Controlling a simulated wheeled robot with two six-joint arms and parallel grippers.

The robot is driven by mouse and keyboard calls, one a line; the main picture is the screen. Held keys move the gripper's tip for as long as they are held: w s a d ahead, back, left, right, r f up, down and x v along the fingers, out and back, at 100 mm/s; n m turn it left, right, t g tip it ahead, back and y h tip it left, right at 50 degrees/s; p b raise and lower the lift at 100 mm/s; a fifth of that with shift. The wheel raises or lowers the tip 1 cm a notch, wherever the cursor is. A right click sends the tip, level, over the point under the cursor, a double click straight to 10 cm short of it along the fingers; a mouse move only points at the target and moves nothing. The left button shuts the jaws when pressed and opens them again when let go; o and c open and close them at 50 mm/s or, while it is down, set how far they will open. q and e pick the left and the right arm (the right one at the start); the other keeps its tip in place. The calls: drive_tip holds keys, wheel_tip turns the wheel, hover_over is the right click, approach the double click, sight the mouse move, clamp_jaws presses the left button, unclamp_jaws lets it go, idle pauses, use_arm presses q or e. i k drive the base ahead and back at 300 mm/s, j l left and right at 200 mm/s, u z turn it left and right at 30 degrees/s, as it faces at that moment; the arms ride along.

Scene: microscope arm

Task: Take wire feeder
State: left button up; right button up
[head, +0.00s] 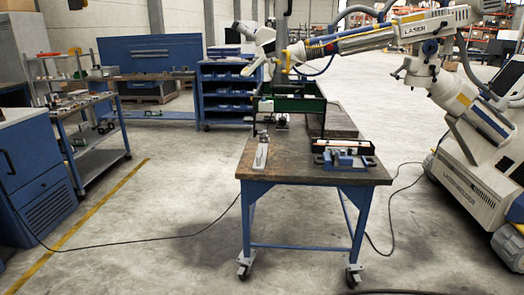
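A work table (300,171) with a dark top and blue legs on casters stands in the middle of the head view. I cannot tell for sure which of these small items is the wire feeder. Neither of my grippers shows in the view.
A large white laser machine (464,178) stands right of the table, its arm (371,40) reaching over it. Green-framed panels (290,105) stand on the table. A blue cabinet (30,175) and cart (98,160) are left. Black cables cross the floor; front floor is otherwise open.

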sight(260, 159)
drive_tip(key=i+l, duration=0.45)
drive_tip(key=i, duration=0.15)
drive_tip(key=i+l, duration=0.5)
drive_tip(key=i+j+u, duration=0.05)
drive_tip(key=i, duration=0.05)
